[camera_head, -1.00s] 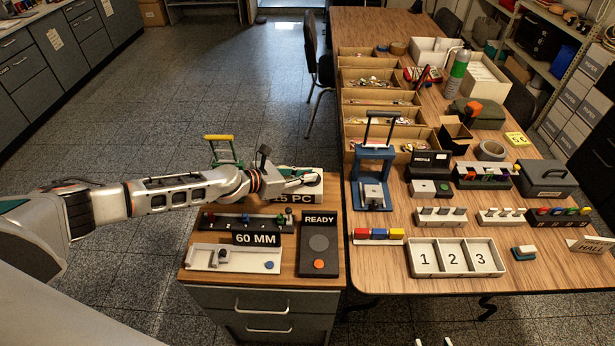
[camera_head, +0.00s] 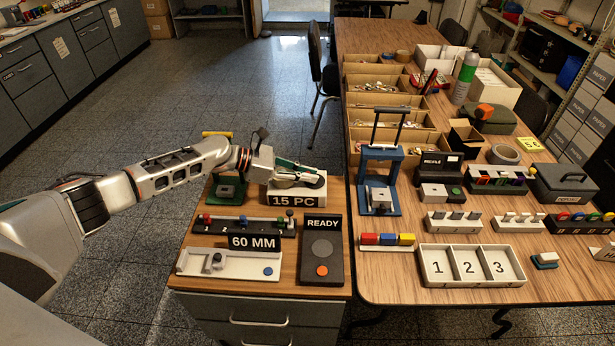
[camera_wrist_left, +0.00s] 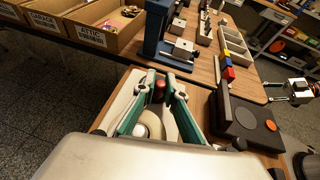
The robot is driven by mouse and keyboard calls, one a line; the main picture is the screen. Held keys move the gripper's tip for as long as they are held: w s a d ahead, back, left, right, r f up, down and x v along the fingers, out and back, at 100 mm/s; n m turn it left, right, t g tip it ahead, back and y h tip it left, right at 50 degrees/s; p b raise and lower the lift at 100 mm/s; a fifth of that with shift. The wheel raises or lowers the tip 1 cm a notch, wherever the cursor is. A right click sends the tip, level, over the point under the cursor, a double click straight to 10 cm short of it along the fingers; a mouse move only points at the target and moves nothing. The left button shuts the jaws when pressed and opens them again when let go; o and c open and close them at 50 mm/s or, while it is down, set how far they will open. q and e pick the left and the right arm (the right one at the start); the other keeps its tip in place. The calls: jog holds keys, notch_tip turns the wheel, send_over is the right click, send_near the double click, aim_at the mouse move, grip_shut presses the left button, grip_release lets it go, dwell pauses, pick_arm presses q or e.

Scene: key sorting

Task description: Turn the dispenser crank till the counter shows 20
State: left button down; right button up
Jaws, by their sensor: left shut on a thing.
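The dispenser (camera_head: 309,193) is a pale box on the small cabinet, and its front counter reads "15 PC". My left gripper (camera_head: 305,177) is over its top. In the left wrist view the fingers of my left gripper (camera_wrist_left: 160,92) are shut on a dark red knob (camera_wrist_left: 160,84), which looks like the crank's handle. A pale round part (camera_wrist_left: 152,124) shows between the fingers. The rest of the crank is hidden. My right gripper (camera_wrist_left: 284,91) shows at the right edge of the left wrist view, its fingers apart and empty; it is out of the head view.
On the cabinet are a "60 MM" unit (camera_head: 250,242), a white tray (camera_head: 215,265), a "READY" box (camera_head: 322,270) and a green stand with a yellow handle (camera_head: 226,188). A blue press (camera_head: 380,175) stands close by on the table, right of the dispenser.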

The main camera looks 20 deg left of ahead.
pick_arm(q)
jog(key=shift+r, duration=0.15)
jog(key=c, duration=2)
grip_release()
jog(key=shift+d, duration=0.1)
jog(key=shift+c, duration=0.2)
jog(key=shift+s+a, duration=0.15)
jog(key=shift+a, duration=0.3)
jog(key=v, duration=1.1)
